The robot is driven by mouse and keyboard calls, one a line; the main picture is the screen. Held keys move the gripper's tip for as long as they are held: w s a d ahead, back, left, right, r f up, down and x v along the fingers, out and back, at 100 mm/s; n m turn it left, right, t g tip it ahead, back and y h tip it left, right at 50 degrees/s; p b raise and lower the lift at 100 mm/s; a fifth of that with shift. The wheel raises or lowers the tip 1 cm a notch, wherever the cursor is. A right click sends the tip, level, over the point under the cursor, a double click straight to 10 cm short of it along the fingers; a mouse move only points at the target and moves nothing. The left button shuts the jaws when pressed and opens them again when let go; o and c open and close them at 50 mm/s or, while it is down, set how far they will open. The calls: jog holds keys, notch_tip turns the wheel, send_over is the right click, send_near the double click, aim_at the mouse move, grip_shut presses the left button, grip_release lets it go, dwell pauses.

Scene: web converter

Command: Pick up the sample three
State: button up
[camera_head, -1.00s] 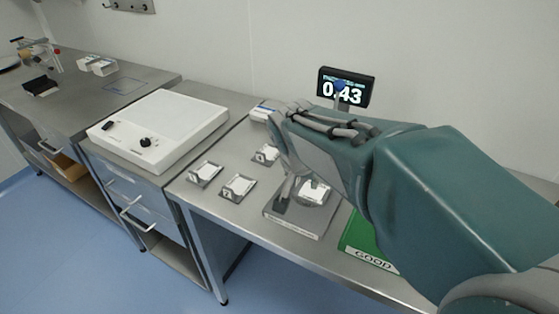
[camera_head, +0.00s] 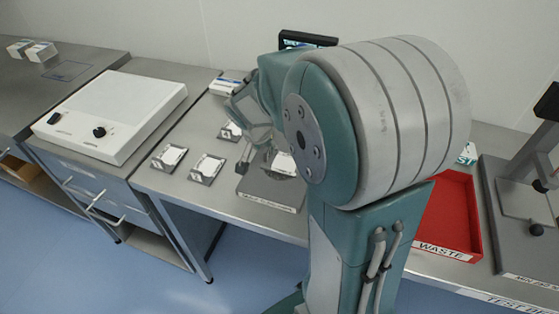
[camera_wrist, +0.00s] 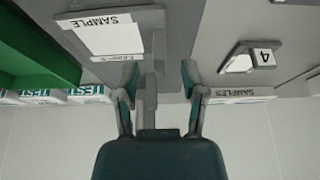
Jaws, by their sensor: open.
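A white card marked SAMPLE (camera_wrist: 108,36) lies on a grey plate in the wrist view; the card also shows on the metal weighing plate (camera_head: 262,190) in the head view. No number is readable on it, so I cannot tell whether it is sample three. My gripper (camera_wrist: 160,76) is open and empty, with the card left of its fingers in the wrist view. In the head view my gripper (camera_head: 254,150) is above the weighing plate, partly hidden by my arm. A holder numbered 4 (camera_wrist: 262,57) stands to the right in the wrist view.
A white box-like device (camera_head: 110,115) is farther left. A red WASTE tray (camera_head: 447,222) is right. A green tray (camera_wrist: 35,48) shows in the wrist view.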

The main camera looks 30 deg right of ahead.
jog(key=shift+x, duration=1.2)
grip_shut()
jog(key=shift+r, duration=0.15)
